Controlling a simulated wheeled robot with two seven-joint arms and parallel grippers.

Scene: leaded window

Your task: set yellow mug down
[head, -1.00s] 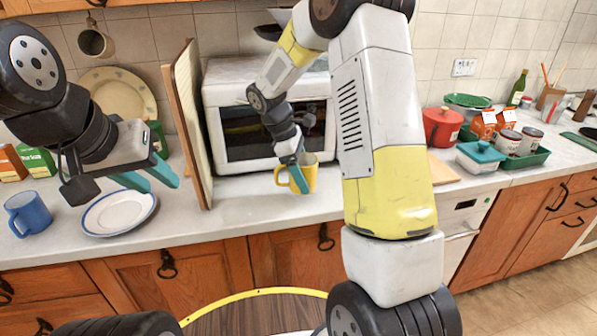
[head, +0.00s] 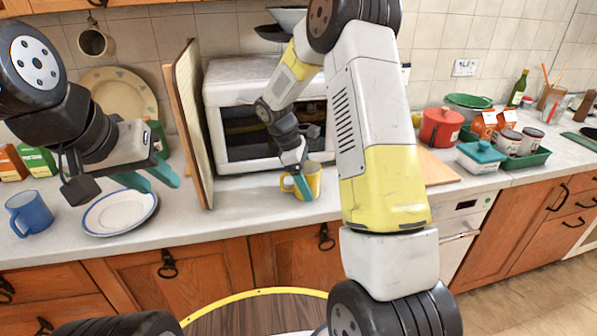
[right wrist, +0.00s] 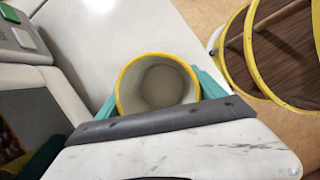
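The yellow mug (head: 314,176) is upright at the counter, in front of the microwave's right part. I cannot tell whether its base touches the counter. My right gripper (head: 301,184) is shut on it. In the right wrist view the mug (right wrist: 158,84) is seen from above, empty, with one teal finger of the right gripper (right wrist: 158,96) against each side. My left gripper (head: 150,181) is open and empty above the plate, at the left of the head view.
The counter (head: 245,203) is bare left of the mug. A white microwave (head: 232,86) stands behind it and an upright board (head: 190,125) to the left. A blue mug (head: 30,211) and a plate (head: 118,212) are further left. A cutting board (head: 436,168) lies to the right.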

